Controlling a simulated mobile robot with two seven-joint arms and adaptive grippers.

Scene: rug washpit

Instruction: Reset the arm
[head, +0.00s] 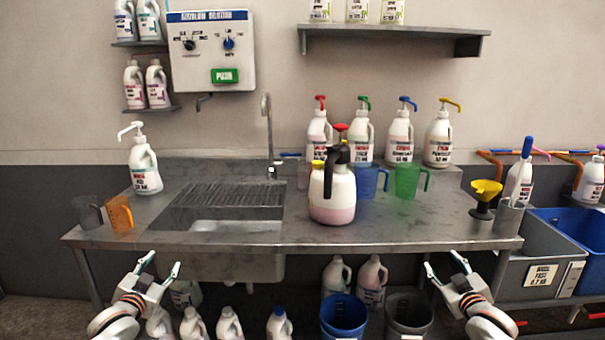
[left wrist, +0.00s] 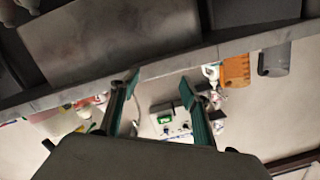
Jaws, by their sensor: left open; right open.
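My left gripper (head: 157,269) is open and empty in front of the steel counter (head: 255,237), low at the left in the head view. Its two fingers (left wrist: 160,85) also show apart in the left wrist view, with nothing between them. My right gripper (head: 446,268) is open and empty in front of the counter's right part. Both arms come up from the bottom edge, and neither gripper touches anything that I can see.
A white pump sprayer (head: 332,195), a blue jug (head: 366,181), a green jug (head: 408,181) and an orange jug (head: 121,216) stand on the counter. A sink (head: 225,210) is at left. Bottles and buckets (head: 343,315) sit below. Blue bin (head: 577,258) at right.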

